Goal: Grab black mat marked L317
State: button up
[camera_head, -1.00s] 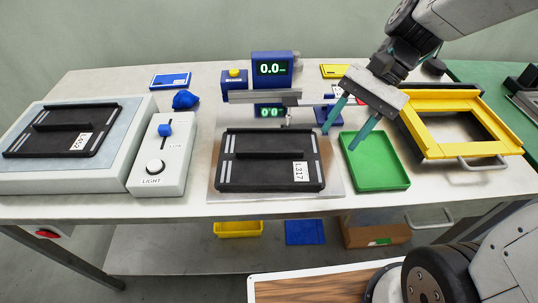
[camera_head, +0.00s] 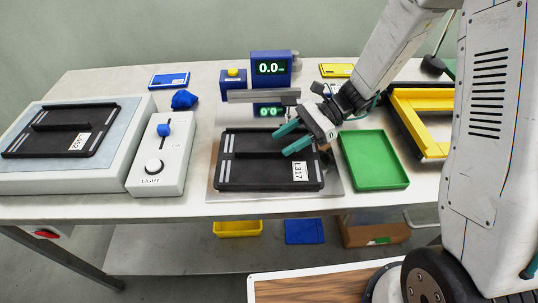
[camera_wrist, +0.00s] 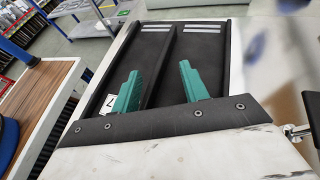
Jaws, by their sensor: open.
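The black mat marked L317 (camera_head: 255,174) lies flat on a thin metal plate (camera_head: 334,183) at the middle of the table. It has a raised rib along its middle, pale stripes at its ends and a white label at its right. My gripper (camera_head: 285,141) is open and empty over the mat's right part. In the wrist view the mat (camera_wrist: 205,62) fills the middle, and its rib runs between the two teal fingers of my gripper (camera_wrist: 160,88). The label is partly hidden behind the left finger. I cannot tell whether the fingers touch the mat.
Another black mat, marked L452 (camera_head: 40,142), lies on a light box (camera_head: 20,180) at left. A control box (camera_head: 150,180) stands beside it. A blue gauge with a display (camera_head: 271,68) stands behind. A green tray (camera_head: 375,160) and a yellow frame (camera_head: 432,148) are at right.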

aim_at(268, 151)
jog(key=shift+x, duration=2)
grip_shut()
jog(key=shift+r, duration=0.1)
